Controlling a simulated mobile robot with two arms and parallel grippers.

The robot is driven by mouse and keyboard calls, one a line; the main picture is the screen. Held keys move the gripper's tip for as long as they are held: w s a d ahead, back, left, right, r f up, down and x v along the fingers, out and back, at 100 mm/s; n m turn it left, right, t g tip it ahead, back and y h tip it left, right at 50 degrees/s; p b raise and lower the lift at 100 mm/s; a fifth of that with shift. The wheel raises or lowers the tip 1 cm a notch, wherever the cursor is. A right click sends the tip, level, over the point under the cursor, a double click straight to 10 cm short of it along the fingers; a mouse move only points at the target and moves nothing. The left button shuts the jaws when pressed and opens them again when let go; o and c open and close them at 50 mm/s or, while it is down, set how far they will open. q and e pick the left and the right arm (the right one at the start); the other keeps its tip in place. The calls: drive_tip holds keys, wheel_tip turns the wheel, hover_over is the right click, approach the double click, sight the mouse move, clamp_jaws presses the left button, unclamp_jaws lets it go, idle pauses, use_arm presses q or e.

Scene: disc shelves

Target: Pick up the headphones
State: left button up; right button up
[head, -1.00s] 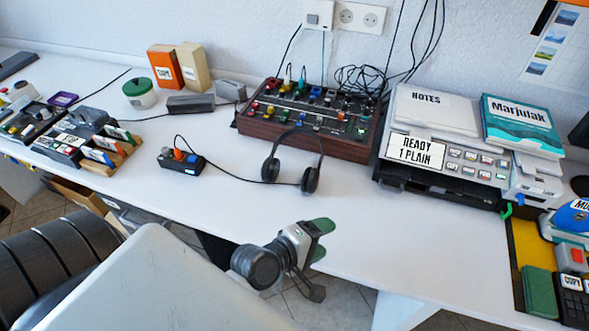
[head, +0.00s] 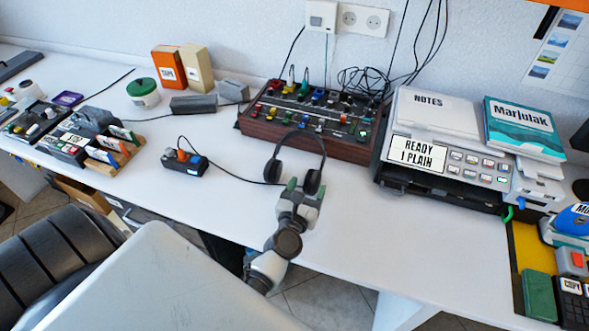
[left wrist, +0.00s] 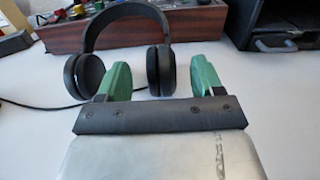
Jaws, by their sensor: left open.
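The black headphones (head: 297,147) rest on the white table, with the headband leaning toward the wooden-sided mixer and a cable running left. They also show in the left wrist view (left wrist: 127,12), both ear cups toward me. My left gripper (head: 302,187) is just in front of the ear cups in the head view, partly overlapping them. In the left wrist view the two green fingers of my left gripper (left wrist: 158,80) are open. The right ear cup shows between the fingers, beyond them; the left cup is partly behind the left finger. Whether they touch is unclear. My right gripper is not seen.
The mixer (head: 315,121) stands right behind the headphones. A printer (head: 447,158) is to the right. A small box with colored knobs (head: 184,161) lies to the left. The table (head: 400,232) is clear in front of the printer.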

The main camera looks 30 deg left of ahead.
sight(313, 174)
use_arm(q)
drive_tip(key=x, duration=0.5)
drive_tip(key=shift+w+a+f+p, duration=0.1)
drive_tip(key=shift+w+p, duration=0.05)
drive_tip(key=shift+p, duration=0.2)
drive_tip(key=c, duration=1)
drive_tip(key=shift+c, duration=0.5)
drive_tip(key=shift+r, duration=0.2)
